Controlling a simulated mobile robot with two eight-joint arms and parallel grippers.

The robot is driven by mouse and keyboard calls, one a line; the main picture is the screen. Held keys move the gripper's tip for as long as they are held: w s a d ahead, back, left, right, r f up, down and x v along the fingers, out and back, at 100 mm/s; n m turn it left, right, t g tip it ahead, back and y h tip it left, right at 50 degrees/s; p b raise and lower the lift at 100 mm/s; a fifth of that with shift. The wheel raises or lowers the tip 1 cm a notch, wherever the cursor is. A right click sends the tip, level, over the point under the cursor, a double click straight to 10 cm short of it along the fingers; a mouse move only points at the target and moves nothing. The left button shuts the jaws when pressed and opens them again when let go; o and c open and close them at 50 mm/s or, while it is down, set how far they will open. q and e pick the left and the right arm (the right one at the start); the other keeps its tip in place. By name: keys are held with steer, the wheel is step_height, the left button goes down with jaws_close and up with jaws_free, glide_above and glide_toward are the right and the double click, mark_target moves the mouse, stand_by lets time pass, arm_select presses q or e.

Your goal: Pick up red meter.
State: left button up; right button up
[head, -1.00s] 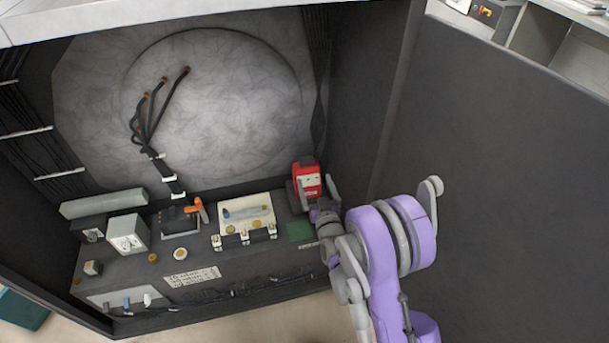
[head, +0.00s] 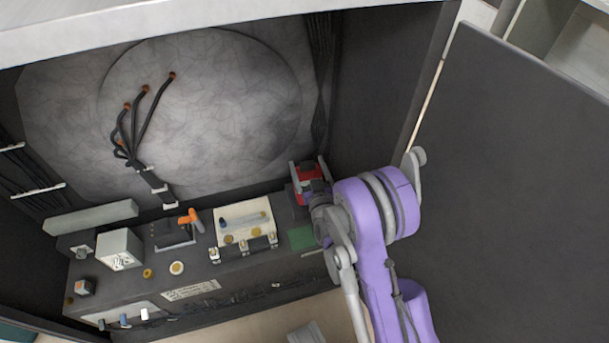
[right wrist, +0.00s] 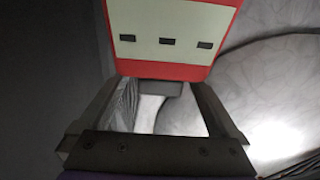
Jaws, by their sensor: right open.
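The red meter (head: 309,172) stands at the back right of the cabinet's shelf, partly hidden by my right gripper (head: 309,183). In the right wrist view the meter (right wrist: 172,35) shows a red body with a pale face and three dark slots. My right gripper (right wrist: 160,90) is open there, with one finger on each side below the meter's lower edge. In the head view its fingers appear to flank the meter. I cannot tell whether they touch it. My left gripper is not in view.
A green square (head: 301,238) lies just in front of the meter. An orange-handled switch (head: 190,217) and a white box (head: 120,249) stand further left. The dark cabinet side wall (head: 380,100) is close on the right.

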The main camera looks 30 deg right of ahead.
steer(key=shift+s+r, duration=0.15)
jaws_close()
stand_by(0.4)
